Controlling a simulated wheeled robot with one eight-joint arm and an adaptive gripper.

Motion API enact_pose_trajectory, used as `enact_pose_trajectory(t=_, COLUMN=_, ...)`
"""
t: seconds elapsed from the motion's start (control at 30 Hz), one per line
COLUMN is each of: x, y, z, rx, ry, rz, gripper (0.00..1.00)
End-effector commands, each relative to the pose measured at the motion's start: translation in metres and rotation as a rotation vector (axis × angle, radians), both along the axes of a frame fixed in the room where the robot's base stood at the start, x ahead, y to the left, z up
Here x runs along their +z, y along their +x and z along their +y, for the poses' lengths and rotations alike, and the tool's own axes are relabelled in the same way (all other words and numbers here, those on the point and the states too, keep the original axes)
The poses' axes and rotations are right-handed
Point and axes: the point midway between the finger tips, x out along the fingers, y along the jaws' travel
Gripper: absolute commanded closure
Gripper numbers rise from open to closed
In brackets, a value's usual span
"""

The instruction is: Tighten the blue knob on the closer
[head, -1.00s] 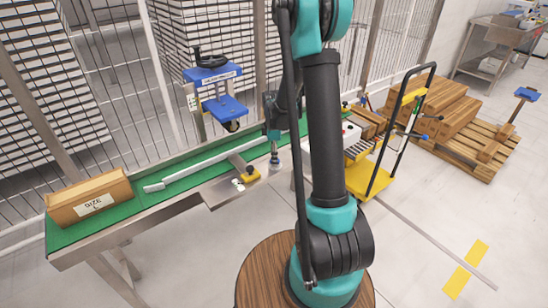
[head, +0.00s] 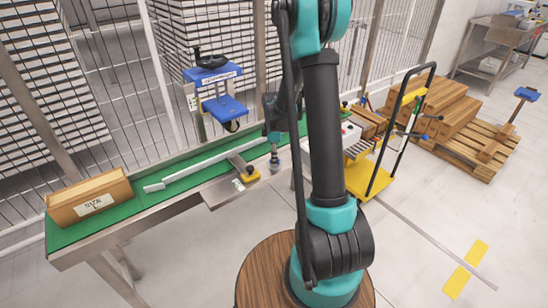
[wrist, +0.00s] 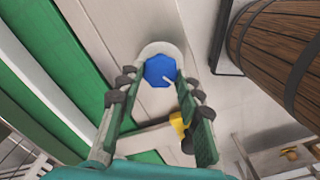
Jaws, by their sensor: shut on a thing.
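The blue knob (wrist: 159,71) shows in the wrist view as a bright blue, many-sided cap with a pale mark, against a rounded whitish plate (wrist: 160,49). My gripper (wrist: 155,78) has one green-and-black finger on each side of the knob and is shut on it. In the head view my gripper (head: 275,158) points down beside the right part of the green conveyor, partly hidden by my arm. The knob cannot be made out clearly there. A yellow knob (head: 250,174) on a metal bracket is just left of my gripper; yellow also shows in the wrist view (wrist: 179,121).
The green conveyor (head: 125,211) carries a pale rail (head: 205,161) and a brown box (head: 90,198). A blue machine with a black handwheel (head: 213,75) stands behind it by the mesh fence. A yellow trolley (head: 368,182) and wooden boxes on a pallet stand right.

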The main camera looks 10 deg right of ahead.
Motion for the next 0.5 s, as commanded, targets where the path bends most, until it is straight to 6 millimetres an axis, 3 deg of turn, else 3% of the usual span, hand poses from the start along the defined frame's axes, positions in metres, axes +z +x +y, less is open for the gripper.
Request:
enact_pose_trajectory(t=0.27, x=0.0001, y=0.0005, z=-0.0001, rx=-0.112, ry=0.000, rz=0.000, gripper=0.94)
enact_pose_trajectory(t=0.5, x=0.0002, y=0.0011, z=-0.0003, rx=-0.314, ry=0.000, rz=0.000, gripper=0.94)
